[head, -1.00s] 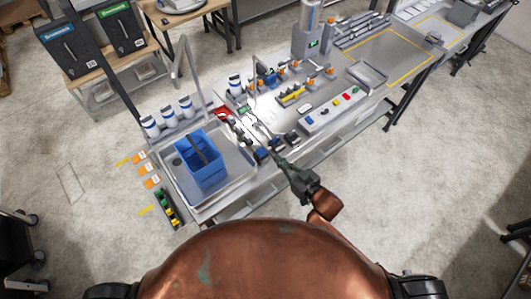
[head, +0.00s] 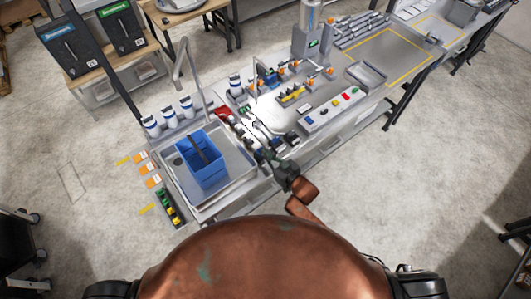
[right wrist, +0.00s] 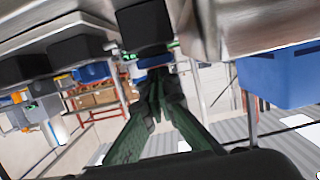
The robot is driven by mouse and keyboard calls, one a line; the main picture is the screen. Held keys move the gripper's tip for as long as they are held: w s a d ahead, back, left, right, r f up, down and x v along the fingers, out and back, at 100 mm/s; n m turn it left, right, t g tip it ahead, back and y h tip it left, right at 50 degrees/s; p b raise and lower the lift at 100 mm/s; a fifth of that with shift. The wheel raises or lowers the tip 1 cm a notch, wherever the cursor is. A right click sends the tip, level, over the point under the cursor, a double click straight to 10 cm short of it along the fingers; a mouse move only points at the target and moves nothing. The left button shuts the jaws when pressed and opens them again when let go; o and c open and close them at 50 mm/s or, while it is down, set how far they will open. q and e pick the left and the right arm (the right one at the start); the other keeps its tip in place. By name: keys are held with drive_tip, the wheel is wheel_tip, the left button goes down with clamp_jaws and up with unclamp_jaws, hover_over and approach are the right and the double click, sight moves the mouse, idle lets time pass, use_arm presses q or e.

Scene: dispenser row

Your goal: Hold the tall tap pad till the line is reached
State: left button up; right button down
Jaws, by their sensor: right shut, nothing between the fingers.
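The tall tap (head: 180,62) arches over the steel sink basin at the left of the counter. The blue crate (head: 204,176) stands in that basin; any line inside it is too small to make out. My right gripper (head: 260,155) is at the counter's front edge, just right of the basin, by small dark and blue pads (head: 276,142). In the right wrist view my shut, empty fingers (right wrist: 156,76) point at a black block (right wrist: 145,24) with blue below it. I cannot tell whether they touch it. My left gripper is out of view.
A shorter tap (head: 254,68) stands to the right of the tall one. White bottles (head: 168,113) line the basin's back edge. A button panel (head: 332,110) sits on the counter's front right. The floor in front of the counter is open.

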drive_tip(key=shift+f, duration=0.1)
wheel_tip(320, 180, down, 2)
drive_tip(key=shift+b, duration=0.55)
drive_tip(key=shift+s+d+f, duration=0.15)
drive_tip(key=shift+s+f, duration=0.05)
drive_tip(key=shift+f, duration=0.05)
drive_tip(key=shift+s+f, duration=0.15)
idle(0.6)
idle(5.1)
wheel_tip(320, 180, up, 6)
drive_tip(key=p, duration=0.5)
drive_tip(key=b+v, duration=0.2)
drive_tip(key=v, duration=0.7)
drive_tip(key=shift+s, duration=0.2)
